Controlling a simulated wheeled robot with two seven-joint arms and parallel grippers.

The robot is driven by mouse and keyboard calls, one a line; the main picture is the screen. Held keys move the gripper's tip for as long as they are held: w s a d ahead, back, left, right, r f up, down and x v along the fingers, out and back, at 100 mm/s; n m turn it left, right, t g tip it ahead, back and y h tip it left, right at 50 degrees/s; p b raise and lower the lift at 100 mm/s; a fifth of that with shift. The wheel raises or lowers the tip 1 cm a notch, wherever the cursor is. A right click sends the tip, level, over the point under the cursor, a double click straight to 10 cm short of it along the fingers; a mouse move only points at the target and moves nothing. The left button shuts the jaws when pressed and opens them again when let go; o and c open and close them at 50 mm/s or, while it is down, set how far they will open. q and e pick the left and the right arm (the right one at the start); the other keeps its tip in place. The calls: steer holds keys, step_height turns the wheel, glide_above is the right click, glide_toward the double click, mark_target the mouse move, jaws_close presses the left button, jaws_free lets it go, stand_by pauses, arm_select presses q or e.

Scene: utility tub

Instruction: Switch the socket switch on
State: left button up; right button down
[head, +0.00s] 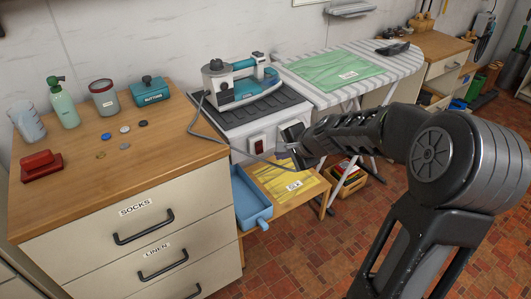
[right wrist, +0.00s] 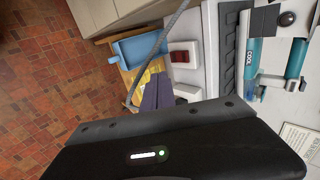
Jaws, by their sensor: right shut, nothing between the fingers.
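The socket switch (head: 257,144) is a dark red rocker in a white plate on the front of the white stand under the iron. In the right wrist view the switch (right wrist: 181,56) shows as a red rocker with a dark surround; I cannot tell its on or off position. My right gripper (head: 291,146) is just right of the switch in the head view, in front of the stand. In the right wrist view its shut, empty fingers (right wrist: 156,92) point toward the stand, apart from the switch in the picture. My left gripper is not in view.
A teal iron (head: 240,80) rests on the stand; its grey cord (head: 194,122) hangs past the switch. A blue tray (head: 250,200) and yellow cloth (head: 285,180) lie below. The wooden dresser (head: 190,150) is left, the striped ironing board (head: 400,62) behind right.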

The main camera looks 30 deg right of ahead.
mark_target(260, 152)
steer(key=w+f, duration=0.1)
steer(key=w, duration=0.2)
steer(key=w+f, duration=0.4)
steer(key=w, duration=0.1)
steer(key=shift+w+d+f+p, duration=0.1)
steer(key=shift+w+f+p, duration=0.1)
steer(key=shift+w+p, duration=0.15)
steer(key=shift+w+f, duration=0.15)
steer(key=shift+w, duration=0.05)
steer(key=shift+s, duration=0.1)
steer(key=shift+r, duration=0.25)
